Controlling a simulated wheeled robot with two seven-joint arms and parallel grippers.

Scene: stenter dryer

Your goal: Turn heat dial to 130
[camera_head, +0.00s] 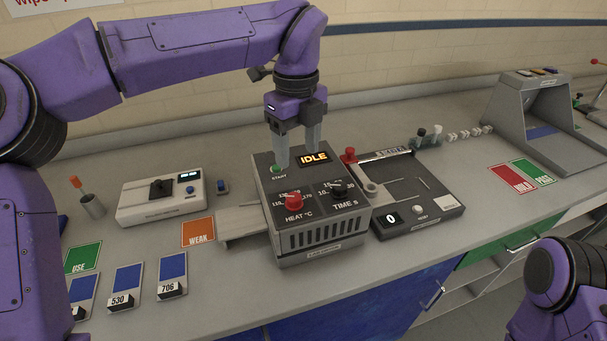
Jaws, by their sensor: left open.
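The stenter dryer (320,240) is a dark grey box on the bench with a lit IDLE display (314,158). Its red heat dial (293,202) sits at the front left, with a scale printed around it; the exact setting is too small to read. A black time dial (339,191) is to its right, and a green start button (277,169) is behind it. My left gripper (298,160) points down, open and empty, above the back of the dryer, behind the heat dial and apart from it. My right gripper is out of view; only part of that arm shows at lower right.
A tester with a counter reading 0 (391,219) stands close on the dryer's right. A white colour meter (161,198) and an orange WEAK card (198,232) are to the left. Blue swatch cards (172,270) lie at the front left. A grey light booth (535,105) stands back right.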

